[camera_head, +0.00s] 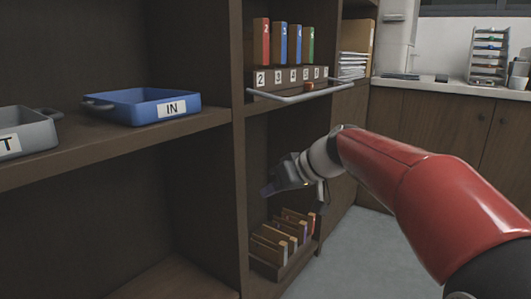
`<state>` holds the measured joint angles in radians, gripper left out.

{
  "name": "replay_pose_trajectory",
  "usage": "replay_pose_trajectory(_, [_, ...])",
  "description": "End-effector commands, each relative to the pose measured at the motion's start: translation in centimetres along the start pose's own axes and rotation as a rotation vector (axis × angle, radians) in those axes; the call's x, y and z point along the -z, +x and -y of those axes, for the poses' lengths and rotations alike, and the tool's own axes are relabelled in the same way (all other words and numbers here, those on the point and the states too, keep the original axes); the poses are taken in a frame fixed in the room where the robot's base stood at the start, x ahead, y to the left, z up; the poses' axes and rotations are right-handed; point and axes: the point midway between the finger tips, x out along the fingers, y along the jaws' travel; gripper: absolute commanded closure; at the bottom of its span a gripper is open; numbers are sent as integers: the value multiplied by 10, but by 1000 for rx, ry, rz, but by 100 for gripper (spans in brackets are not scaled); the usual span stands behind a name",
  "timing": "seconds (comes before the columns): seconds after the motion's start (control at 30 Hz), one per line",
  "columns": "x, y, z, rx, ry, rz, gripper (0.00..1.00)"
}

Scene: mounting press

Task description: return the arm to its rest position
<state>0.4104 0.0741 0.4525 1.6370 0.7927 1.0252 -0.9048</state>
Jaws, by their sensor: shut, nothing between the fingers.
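My red arm (400,180) reaches in from the lower right of the head view toward the shelf unit. My gripper (268,190) is at its far end, in front of the lower right shelf bay. The fingers are small and dark in this view, and they look closed with nothing held. My gripper is above and apart from a wooden rack of brown folders (272,244) in the lower bay.
A blue IN tray (145,106) and a grey tray (25,135) sit on the left shelf. Colored numbered binders (280,45) stand above a numbered strip with a metal rail (300,96). A counter (440,85) is at the back right. The grey floor (350,255) is clear.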

Motion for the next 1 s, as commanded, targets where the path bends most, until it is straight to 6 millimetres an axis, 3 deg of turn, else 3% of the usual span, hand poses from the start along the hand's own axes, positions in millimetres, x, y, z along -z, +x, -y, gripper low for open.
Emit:
replay_pose_trajectory(0.03, [-26, -6, 15, -66, 26, 65, 100])
replay_pose_trajectory(0.1, [-63, -17, 26, -162, 80, 136, 100])
replay_pose_trajectory(0.3, [-167, -63, 47, -417, 236, 240, 100])
replay_pose_trajectory(0.5, [-245, -97, 55, -574, 352, 248, 100])
replay_pose_trajectory(0.73, [-317, -116, 58, -677, 448, 222, 100])
replay_pose_trajectory(0.8, [-296, -132, 64, -679, 451, 224, 100])
replay_pose_trajectory(1.0, [-264, -161, 75, -678, 451, 225, 100])
